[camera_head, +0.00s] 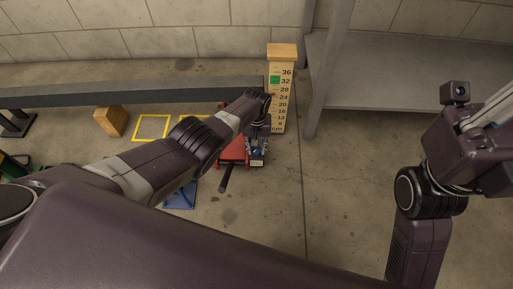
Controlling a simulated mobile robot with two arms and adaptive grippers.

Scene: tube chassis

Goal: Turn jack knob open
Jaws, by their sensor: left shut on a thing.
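A red jack (233,151) stands on the concrete floor near the middle, in front of a height gauge. A dark bar (225,178) sticks out of its front. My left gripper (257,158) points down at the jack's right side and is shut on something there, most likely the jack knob. The gripper and wrist hide the knob, so its turn cannot be seen. My right arm stands at the right edge, away from the jack, and its fingers are not seen.
The height gauge (277,113) stands right behind the jack. A grey beam (130,92) runs across the back left. A wooden block (111,121), yellow floor squares (151,127) and a blue plate (181,196) lie left. A grey shelf (415,85) fills the back right. The floor right of the jack is clear.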

